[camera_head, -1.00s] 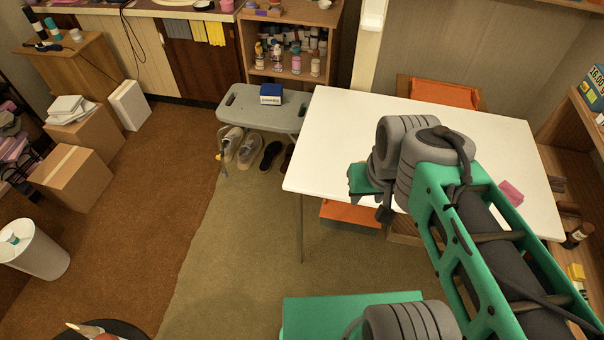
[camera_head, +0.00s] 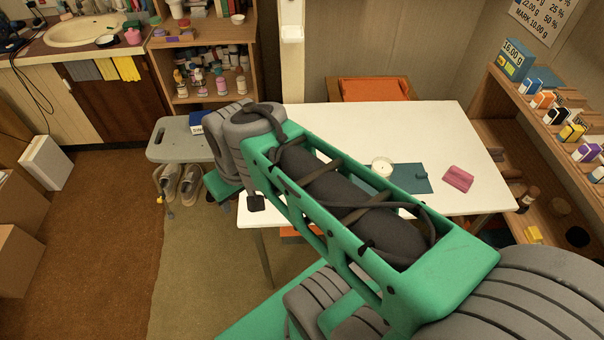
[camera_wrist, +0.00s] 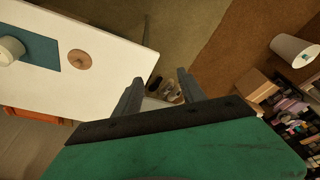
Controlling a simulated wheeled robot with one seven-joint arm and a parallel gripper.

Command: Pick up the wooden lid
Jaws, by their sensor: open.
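The wooden lid (camera_wrist: 78,60), a small round tan disc with a darker spot in its middle, lies on the white table (camera_wrist: 110,90) in the wrist view. I cannot make it out in the head view, where my arm covers part of the table. My gripper (camera_wrist: 161,78) shows two dark fingers spread apart with nothing between them. It is off to the right of the lid in the wrist view, over the table's edge and the floor, not touching the lid.
A grey bench (camera_head: 180,140) with shoes beneath stands left. An orange-seated chair (camera_head: 375,90) is behind the table. Shelves line the right.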

